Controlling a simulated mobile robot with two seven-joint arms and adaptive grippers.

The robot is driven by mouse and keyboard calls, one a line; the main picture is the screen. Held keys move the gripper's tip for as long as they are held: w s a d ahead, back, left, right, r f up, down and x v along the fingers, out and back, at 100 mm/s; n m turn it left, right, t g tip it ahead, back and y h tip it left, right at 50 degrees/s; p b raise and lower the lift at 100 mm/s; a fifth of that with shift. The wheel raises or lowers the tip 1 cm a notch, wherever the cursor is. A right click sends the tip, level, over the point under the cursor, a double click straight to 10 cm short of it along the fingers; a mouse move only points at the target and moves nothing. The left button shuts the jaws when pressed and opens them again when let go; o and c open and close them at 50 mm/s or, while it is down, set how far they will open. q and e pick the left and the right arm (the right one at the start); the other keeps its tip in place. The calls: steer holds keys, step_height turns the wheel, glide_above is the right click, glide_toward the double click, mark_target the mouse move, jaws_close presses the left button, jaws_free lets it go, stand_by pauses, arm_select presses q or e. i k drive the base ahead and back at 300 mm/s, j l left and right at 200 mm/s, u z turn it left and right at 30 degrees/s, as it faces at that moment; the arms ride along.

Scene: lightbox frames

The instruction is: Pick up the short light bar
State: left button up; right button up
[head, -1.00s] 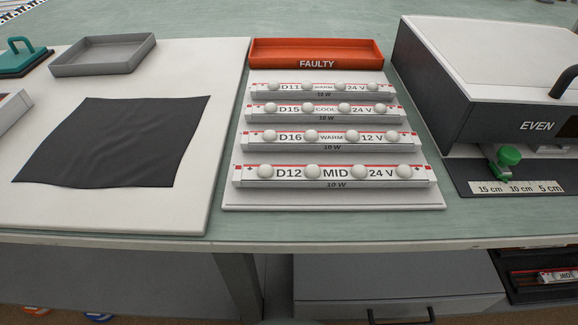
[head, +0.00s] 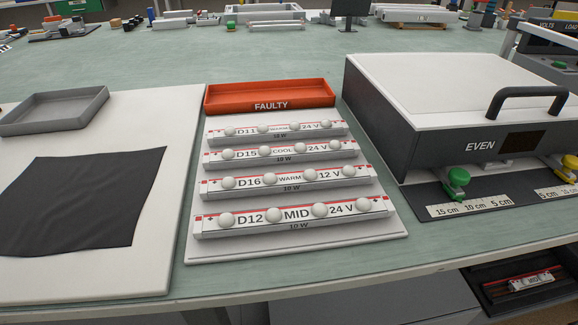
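Several white light bars with red edge stripes and round white domes lie in a row on a white board (head: 300,250). From back to front they are D11 (head: 247,132), D15 (head: 250,154), D16 (head: 250,182) and D12 (head: 250,219). The front one reads MID, 24 V, 10 W. These bars look about alike in length once distance is allowed for. Another small bar (head: 530,283) lies in a dark tray low at the right, below the bench top; most of its label is too small to read. Neither of my grippers shows.
A red FAULTY tray (head: 270,105) stands behind the bars, apparently empty. Left are a black cloth (head: 85,200) and a grey tray (head: 55,112). Right is a large box marked EVEN (head: 440,110) with a handle, a ruler strip (head: 470,208) and green and yellow clamps (head: 457,178).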

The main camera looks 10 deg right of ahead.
mark_target(533, 280)
steer(key=k+l+z, duration=0.15)
steer(key=l+z, duration=0.2)
steer(key=z, duration=0.15)
steer(key=k+l+z, duration=0.1)
steer(key=l+z, duration=0.25)
steer(key=z, duration=0.15)
steer(key=l+z, duration=0.5)
steer(key=i+u, duration=0.15)
steer(key=k+l, duration=0.05)
